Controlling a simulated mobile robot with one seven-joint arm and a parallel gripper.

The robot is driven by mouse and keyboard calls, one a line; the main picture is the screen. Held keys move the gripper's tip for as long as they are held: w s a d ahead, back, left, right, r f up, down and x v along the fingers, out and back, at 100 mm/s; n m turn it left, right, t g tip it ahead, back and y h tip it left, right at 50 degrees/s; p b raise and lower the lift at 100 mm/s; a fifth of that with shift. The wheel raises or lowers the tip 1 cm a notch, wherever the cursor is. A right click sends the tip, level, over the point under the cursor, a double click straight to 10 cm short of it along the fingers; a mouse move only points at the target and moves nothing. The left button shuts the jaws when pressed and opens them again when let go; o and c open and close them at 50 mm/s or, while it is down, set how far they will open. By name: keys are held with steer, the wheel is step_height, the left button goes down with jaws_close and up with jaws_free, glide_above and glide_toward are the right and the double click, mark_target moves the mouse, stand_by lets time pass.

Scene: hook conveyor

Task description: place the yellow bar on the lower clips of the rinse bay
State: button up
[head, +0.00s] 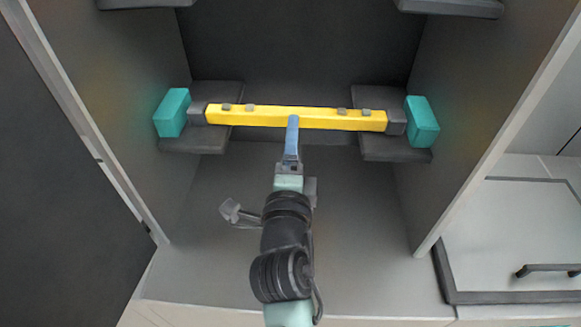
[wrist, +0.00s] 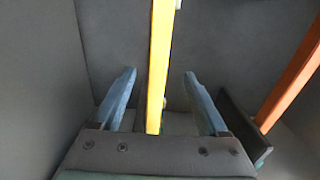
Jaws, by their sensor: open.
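The yellow bar (head: 260,115) lies level across the open bay, its dark grey ends and teal end blocks over the left lower clip (head: 195,143) and the right lower clip (head: 395,150). It appears to rest on them, though the contact under its ends is hidden. My gripper (head: 292,142) reaches in from the front at the bar's middle. In the wrist view the yellow bar (wrist: 159,60) runs between the two blue fingers, with a gap visible on each side. The fingers are open and do not grip it.
Dark upper clips (head: 450,8) show at the top edge. Side walls (head: 105,90) stand close beyond both bar ends. An orange bar (wrist: 290,85) shows at the right in the wrist view. The bay floor (head: 360,240) is clear. A handled panel (head: 520,240) is at right.

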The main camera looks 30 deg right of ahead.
steer(key=b+v, duration=0.1)
steer(key=v, duration=0.5)
steer(key=w+a+r+n+t+y, duration=0.1)
steer(key=w+a+r+n+t, duration=0.15)
steer(key=r, duration=0.35)
steer(key=w+a+r+n+t, duration=0.1)
steer(key=a+r+n+t, duration=0.2)
steer(key=r, duration=0.4)
steer(key=s+a+r+n+t+y, duration=0.2)
steer(key=a+r+n, duration=0.3)
steer(key=r, duration=0.3)
steer(key=s+a+r+n+t+y, duration=0.3)
steer(key=a+r+n+y, duration=0.1)
steer(key=r+n, duration=0.4)
steer(key=s+a+r+n+t+y, duration=0.2)
steer(key=a+r+n, duration=0.4)
steer(key=r, duration=0.4)
steer(key=shift+s+n+y, duration=0.3)
steer(key=shift+n+y, duration=0.15)
steer(key=shift+y, duration=0.45)
steer(key=shift+t, duration=0.25)
